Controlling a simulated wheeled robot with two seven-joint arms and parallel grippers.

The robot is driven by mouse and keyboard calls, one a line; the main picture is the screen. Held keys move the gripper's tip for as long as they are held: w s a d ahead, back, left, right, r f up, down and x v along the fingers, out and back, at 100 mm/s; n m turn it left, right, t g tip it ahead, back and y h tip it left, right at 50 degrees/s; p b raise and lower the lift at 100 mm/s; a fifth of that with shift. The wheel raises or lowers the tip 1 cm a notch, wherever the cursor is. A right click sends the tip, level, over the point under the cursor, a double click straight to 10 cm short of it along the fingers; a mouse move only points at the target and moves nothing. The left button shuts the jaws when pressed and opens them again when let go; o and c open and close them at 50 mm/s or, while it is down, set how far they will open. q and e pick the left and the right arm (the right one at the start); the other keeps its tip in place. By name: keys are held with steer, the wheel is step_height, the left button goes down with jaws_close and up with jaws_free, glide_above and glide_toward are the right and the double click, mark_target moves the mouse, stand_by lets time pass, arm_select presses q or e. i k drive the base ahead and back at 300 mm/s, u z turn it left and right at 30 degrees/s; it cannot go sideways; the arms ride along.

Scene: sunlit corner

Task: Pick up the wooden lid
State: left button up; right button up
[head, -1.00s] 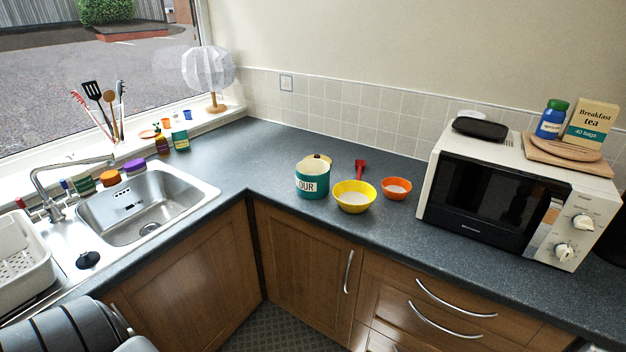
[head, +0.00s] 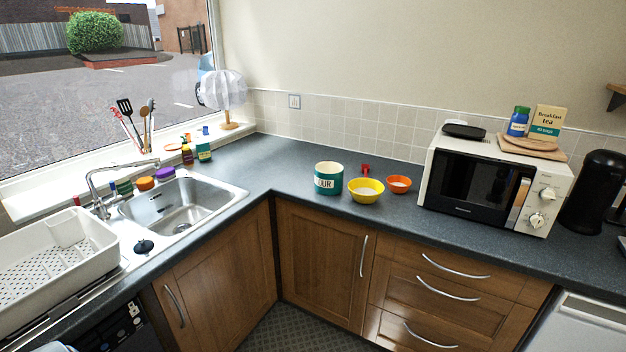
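A green and cream flour canister (head: 328,183) stands upright and open on the dark worktop, right of the corner. No wooden lid can be made out in the current head view; in the earlier frame a wooden edge shows behind the canister, a spot the canister now covers. Neither of my grippers is in view.
A yellow bowl (head: 366,195), an orange bowl (head: 398,185) and a red utensil (head: 365,169) sit close right of the canister. The microwave (head: 490,183) stands further right. The sink (head: 180,207) is left. Worktop (head: 275,160) behind and left of the canister is clear.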

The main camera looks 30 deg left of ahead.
mark_target(329, 175)
steer(key=z, duration=0.05)
steer(key=k, duration=0.4)
steer(key=u, duration=0.9)
steer(key=i, duration=0.8)
steer(key=u, duration=0.65)
steer(key=i, duration=1.05)
steer(key=z, duration=0.9)
steer(key=i, duration=0.75)
steer(key=z, duration=0.65)
